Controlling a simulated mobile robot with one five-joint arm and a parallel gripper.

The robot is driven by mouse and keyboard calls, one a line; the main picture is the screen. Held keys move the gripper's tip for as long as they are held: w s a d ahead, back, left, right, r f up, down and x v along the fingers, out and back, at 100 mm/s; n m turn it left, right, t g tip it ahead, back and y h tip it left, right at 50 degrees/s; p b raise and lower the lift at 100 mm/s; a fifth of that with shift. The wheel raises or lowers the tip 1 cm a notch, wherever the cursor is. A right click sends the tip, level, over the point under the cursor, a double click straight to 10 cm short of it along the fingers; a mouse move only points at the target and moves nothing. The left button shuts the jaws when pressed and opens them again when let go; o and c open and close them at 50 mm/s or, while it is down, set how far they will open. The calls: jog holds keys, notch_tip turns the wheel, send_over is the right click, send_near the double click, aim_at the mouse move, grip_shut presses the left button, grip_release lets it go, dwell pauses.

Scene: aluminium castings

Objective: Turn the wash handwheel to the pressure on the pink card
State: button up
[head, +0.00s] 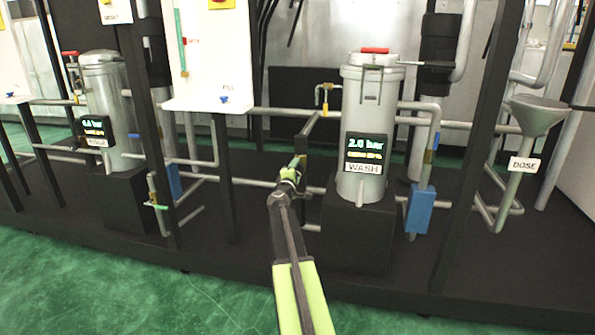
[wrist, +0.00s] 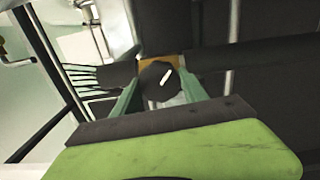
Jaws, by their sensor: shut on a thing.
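The wash tank (head: 372,110) is a grey upright cylinder labelled WASH. Its black display (head: 366,147) reads 2.0 bar, with a smaller yellow line too small to read surely. My gripper (head: 290,174) is at the pipework left of the tank. In the wrist view my gripper's two green fingers (wrist: 160,86) are shut on a dark round handwheel (wrist: 153,77) with a white mark, with a brass-coloured part behind it. In the head view my gripper mostly hides the handwheel. I cannot make out a pink card in either view.
A second tank (head: 105,105) with its own display stands at the left. A dark upright post (head: 221,175) stands left of my gripper. A blue box (head: 420,209) and a DOSE funnel (head: 537,116) are at the right. The green floor (head: 130,290) in front is clear.

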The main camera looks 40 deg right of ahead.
jog(key=shift+w+a+n, duration=0.1)
jog(key=shift+w+n, duration=0.05)
jog(key=shift+n, duration=0.5)
jog(key=shift+w+a+n, duration=0.1)
jog(key=shift+n, duration=0.55)
jog(key=o, duration=1.1)
jog(key=shift+o, duration=1.4)
jog(key=shift+s+d, duration=0.1)
jog(key=shift+s, duration=0.1)
jog(key=v, duration=1.7)
jog(key=shift+a, duration=0.2)
